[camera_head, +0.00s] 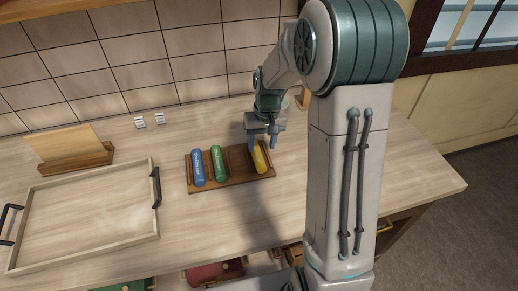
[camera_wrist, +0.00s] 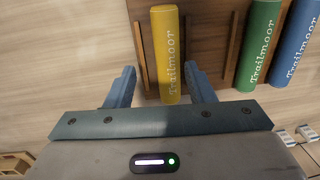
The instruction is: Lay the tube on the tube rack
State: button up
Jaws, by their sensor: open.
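The yellow tube (camera_head: 260,158) lies at the right end of the brown wooden tube rack (camera_head: 236,160). In the wrist view the yellow tube (camera_wrist: 165,40) lies between two thin rails of the rack (camera_wrist: 210,30). A green tube (camera_head: 218,163) and a blue tube (camera_head: 197,168) lie on the rack's left part, with a bare slot between green and yellow. My gripper (camera_head: 262,143) is open at the far end of the yellow tube. In the wrist view its fingers (camera_wrist: 160,72) stand apart on either side of the tube, with gaps showing.
A wooden tray (camera_head: 95,247) with black handles lies left of the rack. A wooden stand (camera_head: 75,160) holding a board is behind it. Two small white objects (camera_head: 149,121) sit near the tiled wall. The counter in front of the rack is clear.

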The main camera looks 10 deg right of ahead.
notch_tip(320, 180, up, 8)
jog(key=s+r+t, duration=0.1)
jog(key=s+r, duration=0.1)
jog(key=s, duration=0.8)
jog(key=s+a+r+t+h, duration=0.1)
jog(key=s+t, duration=0.1)
jog(key=s, duration=0.9)
jog(key=shift+s+r+b, duration=0.15)
jog(key=shift+r+b, duration=0.15)
jog(key=shift+r, duration=0.05)
